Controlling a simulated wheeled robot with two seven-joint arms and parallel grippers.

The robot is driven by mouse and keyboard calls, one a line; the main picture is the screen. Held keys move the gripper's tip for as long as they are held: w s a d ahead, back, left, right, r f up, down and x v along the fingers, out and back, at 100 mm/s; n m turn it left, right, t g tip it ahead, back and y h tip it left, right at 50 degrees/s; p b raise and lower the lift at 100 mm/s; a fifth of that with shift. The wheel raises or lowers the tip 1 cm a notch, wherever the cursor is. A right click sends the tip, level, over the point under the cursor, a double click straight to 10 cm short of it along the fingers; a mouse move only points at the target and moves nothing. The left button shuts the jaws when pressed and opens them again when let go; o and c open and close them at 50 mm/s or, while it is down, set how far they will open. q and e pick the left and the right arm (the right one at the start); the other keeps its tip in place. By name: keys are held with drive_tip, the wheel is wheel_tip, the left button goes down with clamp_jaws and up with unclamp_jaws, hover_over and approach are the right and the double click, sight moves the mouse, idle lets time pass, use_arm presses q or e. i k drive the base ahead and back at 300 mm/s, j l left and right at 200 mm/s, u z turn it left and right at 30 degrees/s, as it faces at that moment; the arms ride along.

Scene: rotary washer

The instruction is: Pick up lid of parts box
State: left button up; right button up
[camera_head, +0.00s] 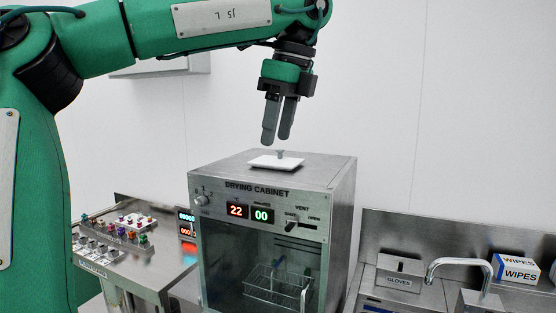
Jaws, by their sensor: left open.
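A flat white square lid (276,162) with a small grey knob standing up from its middle lies on top of the drying cabinet (222,172). My left gripper (277,143) points down just above the lid, its two dark fingers a little apart and empty. The fingertips are close above the knob; I cannot tell whether they touch it. The parts box itself is not clearly seen. My right gripper is not in view.
A metal bench (150,272) at the left carries several small coloured parts in rows. At the right are a gloves box (398,270), a wipes box (517,268) and a curved tap (458,262). The cabinet top around the lid is clear.

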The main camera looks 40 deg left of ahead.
sight(279, 162)
drive_tip(key=i+j, duration=1.3)
drive_tip(key=j, duration=0.2)
